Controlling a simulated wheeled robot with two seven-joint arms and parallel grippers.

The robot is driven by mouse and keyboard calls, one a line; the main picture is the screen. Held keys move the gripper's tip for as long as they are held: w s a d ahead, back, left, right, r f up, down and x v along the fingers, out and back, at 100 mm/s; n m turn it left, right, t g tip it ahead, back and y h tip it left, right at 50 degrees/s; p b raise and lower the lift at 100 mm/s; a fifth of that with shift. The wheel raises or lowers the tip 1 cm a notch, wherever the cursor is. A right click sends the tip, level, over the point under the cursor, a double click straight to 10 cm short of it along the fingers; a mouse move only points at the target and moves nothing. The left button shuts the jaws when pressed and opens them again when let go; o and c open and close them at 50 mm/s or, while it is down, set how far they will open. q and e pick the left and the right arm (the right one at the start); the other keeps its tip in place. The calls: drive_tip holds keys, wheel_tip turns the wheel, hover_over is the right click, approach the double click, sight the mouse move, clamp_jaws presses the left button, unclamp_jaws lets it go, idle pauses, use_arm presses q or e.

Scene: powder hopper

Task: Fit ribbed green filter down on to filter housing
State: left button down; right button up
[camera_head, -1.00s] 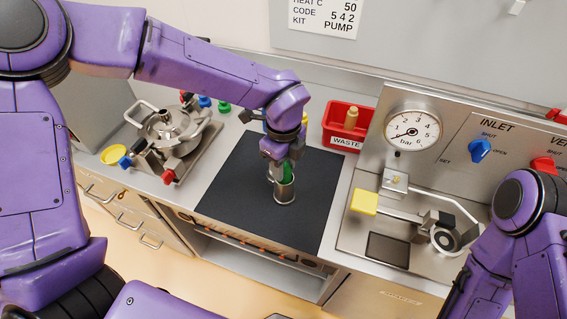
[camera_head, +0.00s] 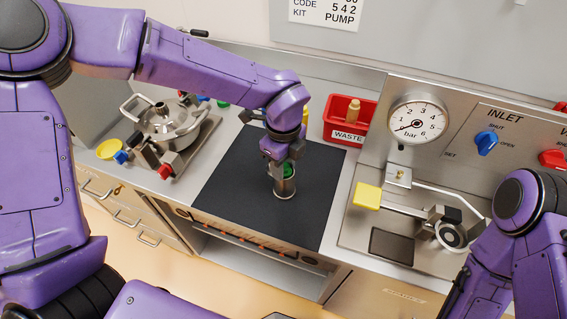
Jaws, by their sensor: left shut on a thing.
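The ribbed green filter (camera_head: 287,170) shows as a small green patch under my left gripper. My left gripper (camera_head: 284,164) is shut on the filter from above, over the black mat. A metal cylinder, which looks like the filter housing (camera_head: 285,188), stands upright on the mat directly below. The filter's lower part is hidden inside the housing's rim, and I cannot tell whether it is seated. My right arm (camera_head: 500,240) is at the right edge; its gripper is out of view.
The black mat (camera_head: 240,190) is otherwise clear. A metal hopper (camera_head: 168,128) stands on the left, near a yellow cap (camera_head: 108,149). A red waste bin (camera_head: 348,122) is behind the mat. A gauge panel (camera_head: 418,122) and a yellow-handled lever (camera_head: 367,195) are on the right.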

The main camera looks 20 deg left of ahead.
use_arm(q)
drive_tip(key=c, duration=0.7)
unclamp_jaws()
drive_tip(key=shift+o, duration=0.2)
